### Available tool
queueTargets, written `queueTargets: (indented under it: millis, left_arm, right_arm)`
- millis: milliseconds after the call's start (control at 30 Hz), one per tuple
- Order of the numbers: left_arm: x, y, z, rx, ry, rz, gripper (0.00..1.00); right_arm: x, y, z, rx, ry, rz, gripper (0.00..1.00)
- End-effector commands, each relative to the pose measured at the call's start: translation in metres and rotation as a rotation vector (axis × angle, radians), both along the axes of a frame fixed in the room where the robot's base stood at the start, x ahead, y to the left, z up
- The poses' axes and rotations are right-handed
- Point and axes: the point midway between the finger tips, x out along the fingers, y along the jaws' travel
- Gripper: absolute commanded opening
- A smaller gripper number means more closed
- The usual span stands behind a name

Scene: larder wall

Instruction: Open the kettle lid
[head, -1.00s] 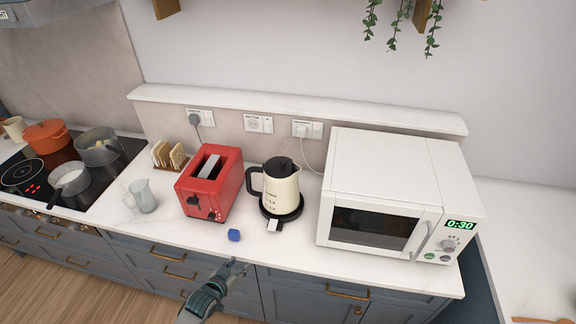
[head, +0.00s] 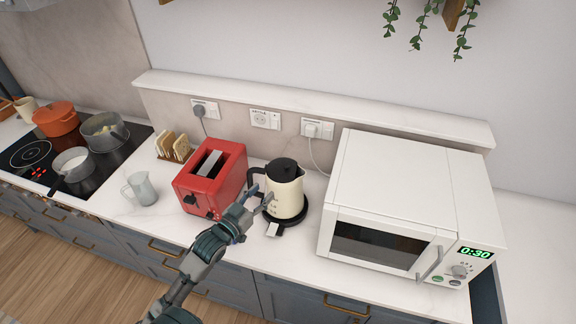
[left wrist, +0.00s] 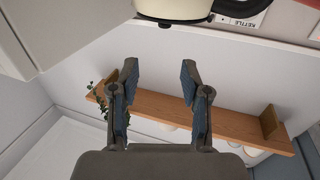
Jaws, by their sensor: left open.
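The cream kettle (head: 285,197) stands upright on its black base (head: 287,217) between the toaster and the microwave in the head view. Its black lid (head: 283,167) sits on top and looks shut. Its black handle is on the left side. My left gripper (head: 262,195) is open and empty, in front of the kettle's left side and below lid height; I cannot tell whether it touches the kettle. In the left wrist view the fingers (left wrist: 160,78) are spread with nothing between them, and a cream body (left wrist: 172,9), likely the kettle, shows at the top edge. My right gripper is not in view.
A red toaster (head: 208,178) stands close left of the kettle, and a white microwave (head: 405,205) close right. A glass jug (head: 141,188) and a toast rack (head: 174,147) are further left. Wall sockets (head: 265,119) are behind. Above the kettle is free.

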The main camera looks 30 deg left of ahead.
Motion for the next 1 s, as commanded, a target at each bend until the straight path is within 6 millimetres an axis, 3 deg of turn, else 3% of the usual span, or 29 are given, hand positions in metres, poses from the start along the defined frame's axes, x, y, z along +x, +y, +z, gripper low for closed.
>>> queueTargets:
  millis: [167, 500, 700, 1000]
  left_arm:
    - [0.045, -0.001, 0.003, -0.002, -0.002, 0.002, 0.47]
    - [0.115, -0.011, 0.003, 0.002, 0.001, 0.002, 0.47]
    - [0.133, -0.011, 0.001, 0.002, 0.001, 0.002, 0.47]
    - [0.135, -0.009, 0.0, 0.001, 0.002, 0.002, 0.47]
  right_arm:
    - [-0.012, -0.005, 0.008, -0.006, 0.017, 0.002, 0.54]
    - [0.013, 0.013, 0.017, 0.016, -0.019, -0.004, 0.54]
    - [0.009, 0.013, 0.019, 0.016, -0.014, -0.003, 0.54]
    - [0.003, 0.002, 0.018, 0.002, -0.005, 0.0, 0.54]
